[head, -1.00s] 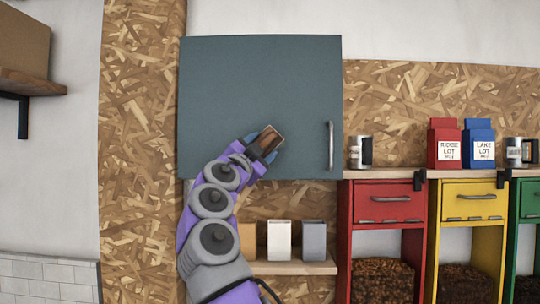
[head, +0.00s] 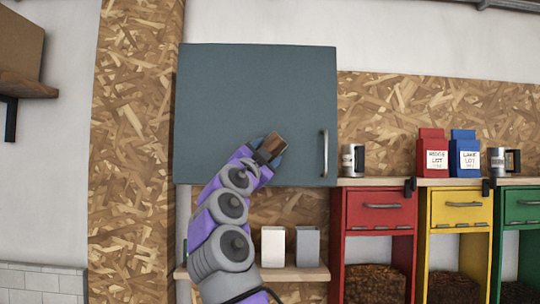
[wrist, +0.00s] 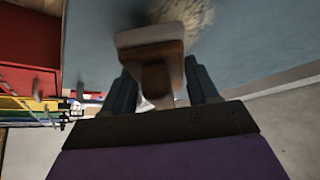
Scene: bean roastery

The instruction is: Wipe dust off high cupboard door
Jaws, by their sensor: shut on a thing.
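The blue-grey cupboard door (head: 240,85) hangs high on the wall, with a vertical metal handle (head: 324,153) at its lower right. My gripper (head: 268,152) is in front of the door's lower middle, left of the handle. A pale tan dusty patch (wrist: 188,12) shows on the blue-grey surface beyond the block in the wrist view. I cannot tell whether the block touches the door.
Below the cupboard, a small shelf (head: 300,273) bears a white container (head: 273,247) and a grey container (head: 307,246). To the right, a counter holds a mug (head: 350,160), a red bag (head: 432,157) and a blue bag (head: 464,158). A wall shelf (head: 30,88) with a box is at far left.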

